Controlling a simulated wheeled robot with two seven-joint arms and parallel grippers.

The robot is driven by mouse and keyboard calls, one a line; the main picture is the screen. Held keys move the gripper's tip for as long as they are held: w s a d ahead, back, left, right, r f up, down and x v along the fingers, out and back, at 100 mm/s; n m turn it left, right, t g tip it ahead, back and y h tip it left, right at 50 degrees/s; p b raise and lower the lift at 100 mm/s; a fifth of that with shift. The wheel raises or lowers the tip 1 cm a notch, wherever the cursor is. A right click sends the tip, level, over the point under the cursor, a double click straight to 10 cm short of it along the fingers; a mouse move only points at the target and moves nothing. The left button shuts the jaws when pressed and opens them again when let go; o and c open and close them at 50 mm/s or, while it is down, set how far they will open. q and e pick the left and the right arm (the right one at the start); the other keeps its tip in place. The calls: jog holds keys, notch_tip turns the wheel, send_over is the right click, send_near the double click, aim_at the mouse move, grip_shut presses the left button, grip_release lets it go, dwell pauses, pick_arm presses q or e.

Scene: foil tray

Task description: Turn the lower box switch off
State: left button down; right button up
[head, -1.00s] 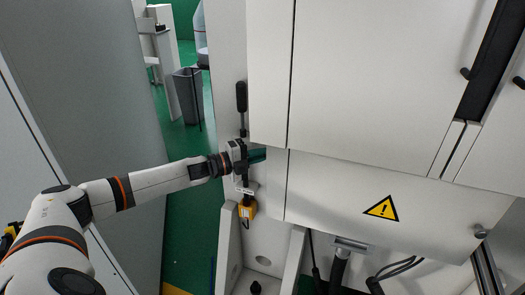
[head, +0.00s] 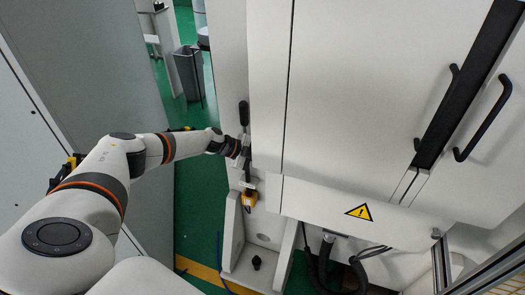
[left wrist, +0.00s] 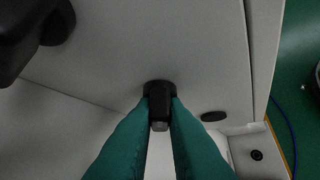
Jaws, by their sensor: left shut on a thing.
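My left gripper (head: 243,156) reaches the narrow white side of the cabinet in the head view, above a small yellow-orange box (head: 249,198). In the left wrist view its two green fingers (left wrist: 160,112) are closed on the sides of a small black switch knob (left wrist: 159,92) with a grey tip. The knob sticks out from a pale panel. In the head view the fingers and the knob are hidden by the wrist and cannot be made out. My right gripper is not in view.
A black upright handle (head: 243,113) sits just above the gripper. White cabinet doors with black handles (head: 482,118) and a panel with a yellow warning sign (head: 359,212) fill the right. Black hoses (head: 325,262) hang below. Green floor (head: 190,205) shows at the left.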

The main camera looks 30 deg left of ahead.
pick_arm(q)
jog(key=shift+w+n+g+b, duration=0.15)
jog(key=shift+n+g+b, duration=0.5)
jog(key=shift+g+b, duration=0.45)
jog(key=shift+w+n+g+b, duration=0.1)
jog(key=shift+n+g+b, duration=0.55)
jog(key=shift+g+b, duration=0.45)
jog(key=shift+r, duration=0.1)
jog(key=c, duration=1.5)
grip_release()
jog(key=shift+o, duration=0.2)
